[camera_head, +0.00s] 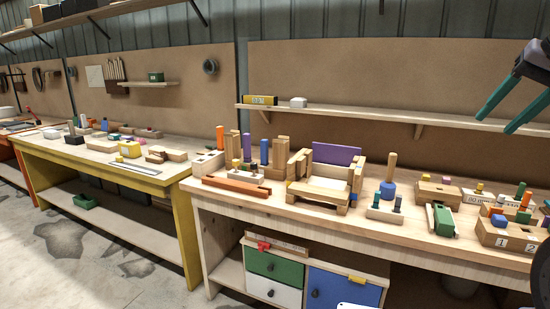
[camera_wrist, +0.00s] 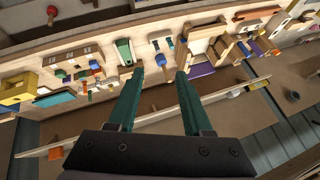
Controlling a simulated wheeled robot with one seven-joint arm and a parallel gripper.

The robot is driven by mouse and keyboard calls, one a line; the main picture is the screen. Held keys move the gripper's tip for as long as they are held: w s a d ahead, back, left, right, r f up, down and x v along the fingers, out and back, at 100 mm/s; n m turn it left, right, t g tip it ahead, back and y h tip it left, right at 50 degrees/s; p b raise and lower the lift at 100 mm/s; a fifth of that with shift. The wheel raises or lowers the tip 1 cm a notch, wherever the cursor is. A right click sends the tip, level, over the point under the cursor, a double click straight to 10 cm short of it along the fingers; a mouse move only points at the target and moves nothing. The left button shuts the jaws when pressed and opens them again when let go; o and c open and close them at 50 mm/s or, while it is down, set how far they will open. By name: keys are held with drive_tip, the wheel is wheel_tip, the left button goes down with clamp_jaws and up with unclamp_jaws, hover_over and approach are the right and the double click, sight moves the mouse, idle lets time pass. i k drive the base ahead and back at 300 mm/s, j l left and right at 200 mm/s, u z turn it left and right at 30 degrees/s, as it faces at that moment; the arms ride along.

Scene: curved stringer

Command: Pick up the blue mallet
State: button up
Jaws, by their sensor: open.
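The blue mallet (camera_head: 388,189) stands on the light wooden bench with its thick blue head down and its wooden handle upright. My gripper (camera_head: 496,124) is at the upper right, in the air above the bench and well apart from the mallet. Its two green fingers are spread with nothing between them. In the wrist view my gripper (camera_wrist: 160,73) is also open and empty.
The wooden frame (camera_head: 323,182) stands left of the mallet, and the pale peg block (camera_head: 384,214) sits close in front. A green toy (camera_head: 441,219) and numbered blocks (camera_head: 505,236) crowd the right. A wall shelf (camera_head: 385,117) juts out behind and above the bench.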

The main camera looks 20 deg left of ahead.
sight(387, 188)
drive_tip(key=i+j+z, duration=0.85)
drive_tip(key=k+j, duration=0.05)
drive_tip(key=j, duration=0.05)
